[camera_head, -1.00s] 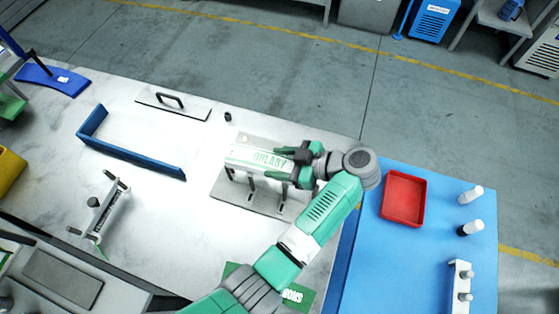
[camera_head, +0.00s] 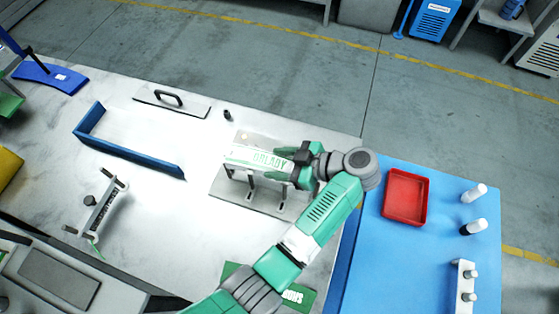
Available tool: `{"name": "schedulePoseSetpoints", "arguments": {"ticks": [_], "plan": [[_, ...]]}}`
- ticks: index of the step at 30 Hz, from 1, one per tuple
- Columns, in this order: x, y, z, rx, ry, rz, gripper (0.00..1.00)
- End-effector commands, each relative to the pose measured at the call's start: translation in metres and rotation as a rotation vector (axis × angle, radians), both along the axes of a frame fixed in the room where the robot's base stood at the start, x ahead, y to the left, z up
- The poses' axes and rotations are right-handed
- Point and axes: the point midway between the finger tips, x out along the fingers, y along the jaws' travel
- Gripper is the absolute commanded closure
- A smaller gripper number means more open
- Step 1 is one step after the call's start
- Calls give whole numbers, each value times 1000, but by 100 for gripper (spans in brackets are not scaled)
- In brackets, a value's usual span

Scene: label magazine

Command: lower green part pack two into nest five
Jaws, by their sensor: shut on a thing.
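My gripper (camera_head: 300,165) is shut on a white pack with green lettering (camera_head: 250,158). The pack lies lengthwise, pointing left from the fingers, over a grey metal plate fixture (camera_head: 237,198) with dark upright posts. Whether the pack touches the fixture or hangs just above it I cannot tell. The nests are not marked apart in this view, and part of the fixture is hidden under the pack and my gripper.
A blue angled rail (camera_head: 135,152) lies left on the white table. A plate with a black handle (camera_head: 168,99) is at the back. A red tray (camera_head: 404,198) and several white-topped pegs sit on the blue surface (camera_head: 375,270) at right. A small stand (camera_head: 103,208) is front left.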

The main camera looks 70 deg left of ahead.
Motion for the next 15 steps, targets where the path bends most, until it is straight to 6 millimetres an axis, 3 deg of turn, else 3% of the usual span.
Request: {"name": "schedulePoseSetpoints", "arguments": {"ticks": [15], "plan": [[0,0,-14,1,-1,0,82]]}}
